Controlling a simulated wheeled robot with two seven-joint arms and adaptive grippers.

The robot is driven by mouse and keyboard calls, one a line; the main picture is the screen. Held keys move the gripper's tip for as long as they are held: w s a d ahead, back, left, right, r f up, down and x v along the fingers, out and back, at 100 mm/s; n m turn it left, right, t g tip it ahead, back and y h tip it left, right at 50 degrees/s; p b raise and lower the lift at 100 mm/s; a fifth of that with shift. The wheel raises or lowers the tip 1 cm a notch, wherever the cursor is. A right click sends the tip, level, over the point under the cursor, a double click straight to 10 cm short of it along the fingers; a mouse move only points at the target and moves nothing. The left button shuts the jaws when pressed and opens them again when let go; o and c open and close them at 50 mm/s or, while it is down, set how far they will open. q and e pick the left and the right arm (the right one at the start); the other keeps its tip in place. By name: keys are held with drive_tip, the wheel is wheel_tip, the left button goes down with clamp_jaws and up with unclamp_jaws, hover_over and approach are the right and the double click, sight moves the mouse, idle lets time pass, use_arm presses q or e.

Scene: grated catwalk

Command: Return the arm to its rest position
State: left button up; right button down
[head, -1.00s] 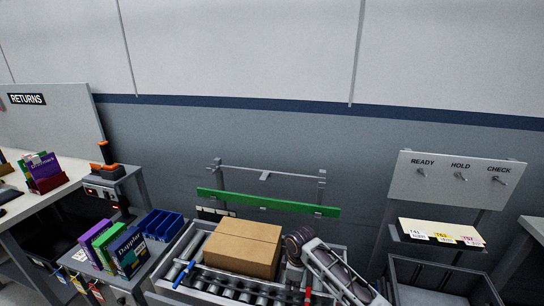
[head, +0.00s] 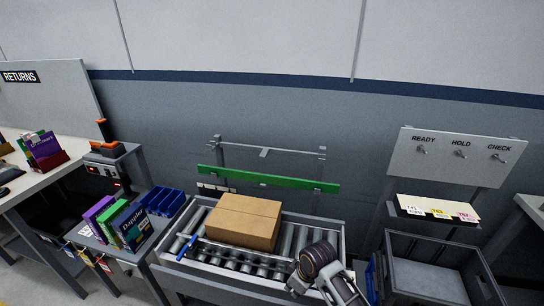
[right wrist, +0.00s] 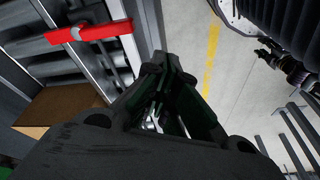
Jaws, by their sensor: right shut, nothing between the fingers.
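My right arm shows at the bottom centre-right of the head view, bent, with its right gripper (head: 294,286) low over the front right part of the roller conveyor (head: 235,262). In the right wrist view, the dark fingers of that gripper (right wrist: 165,75) are closed together with nothing between them. It hangs beside the conveyor's edge, above the floor. My left gripper is out of view.
A cardboard box (head: 243,222) sits on the rollers, with a blue-handled bar (head: 187,247) to its left. A red handle (right wrist: 92,32) is near the gripper. A grey bin (head: 428,270) stands right, below the switch panel (head: 457,157). Books (head: 118,222) and blue bins (head: 163,201) are left.

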drive_tip(key=s+d+r+m+t+h, duration=0.1)
drive_tip(key=s+d+r+m, duration=0.25)
drive_tip(key=s+d, duration=0.4)
drive_tip(key=s+d+r+m+t+h, duration=0.1)
drive_tip(key=s+d+r+m, duration=0.1)
drive_tip(key=s+d+m, duration=0.5)
wheel_tip(320, 180, down, 33)
drive_tip(key=s+d+n+g, duration=0.1)
drive_tip(key=s+d+n, duration=0.1)
drive_tip(key=n, duration=0.1)
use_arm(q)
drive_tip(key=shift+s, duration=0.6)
use_arm(e)
drive_tip(key=s+d+f, duration=0.3)
drive_tip(key=s+f, duration=0.6)
drive_tip(key=s, duration=0.1)
drive_tip(key=s+d+f+g+h, duration=0.1)
drive_tip(key=s+d+f, duration=0.2)
drive_tip(key=s+f, duration=0.7)
drive_tip(key=shift+s+d+f, duration=0.2)
drive_tip(key=shift+s+f, duration=0.05)
drive_tip(key=shift+s, duration=0.25)
